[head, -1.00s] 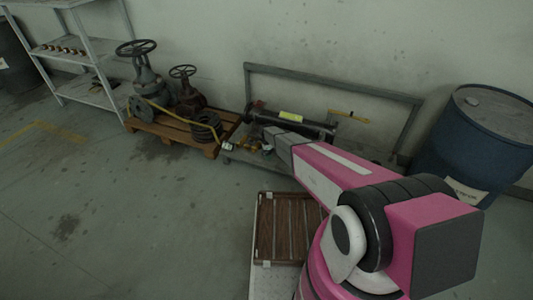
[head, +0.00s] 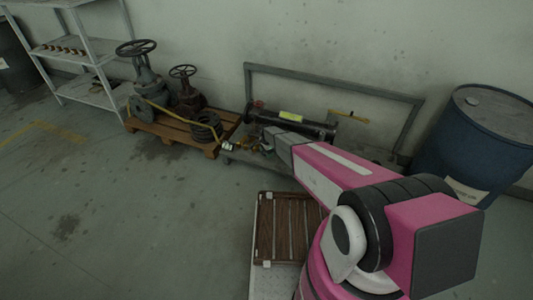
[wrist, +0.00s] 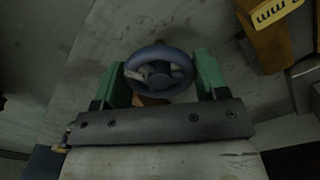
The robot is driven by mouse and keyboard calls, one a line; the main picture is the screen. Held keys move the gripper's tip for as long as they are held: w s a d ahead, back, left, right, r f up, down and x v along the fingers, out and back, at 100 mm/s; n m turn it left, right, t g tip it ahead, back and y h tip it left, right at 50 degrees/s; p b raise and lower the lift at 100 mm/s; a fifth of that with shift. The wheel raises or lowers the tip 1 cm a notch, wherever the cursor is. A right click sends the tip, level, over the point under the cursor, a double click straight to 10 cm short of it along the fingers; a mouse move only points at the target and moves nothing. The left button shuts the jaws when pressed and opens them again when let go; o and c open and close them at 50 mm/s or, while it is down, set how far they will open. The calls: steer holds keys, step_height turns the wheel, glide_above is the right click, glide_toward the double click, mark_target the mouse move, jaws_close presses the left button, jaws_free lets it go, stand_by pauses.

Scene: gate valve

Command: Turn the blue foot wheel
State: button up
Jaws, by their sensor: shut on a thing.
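The blue foot wheel (wrist: 160,72) is a small round handwheel with a dark blue rim, in the upper middle of the wrist view. My gripper (wrist: 163,68) is shut on it, one green finger against each side of the rim. A pale piece lies across the wheel's left inner part. Brownish material shows just below the rim. In the head view my gripper (head: 261,144) is small and reaches the low cart beside the brass fitting (head: 243,145). The wheel is too small and covered there to make out clearly.
A wooden pallet (head: 211,150) with valves stands left of the cart. A long black cylinder (head: 300,124) lies on the cart, before a grey frame (head: 335,73). A blue drum (head: 474,140) stands at right.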

steer(key=n, duration=0.5)
steer(key=shift+n, duration=0.3)
steer(key=n, duration=0.4)
steer(key=shift+n, duration=0.3)
steer(key=n, duration=0.5)
steer(key=shift+a, duration=0.1)
steer(key=shift+n, duration=2.8)
steer(key=o, duration=0.9)
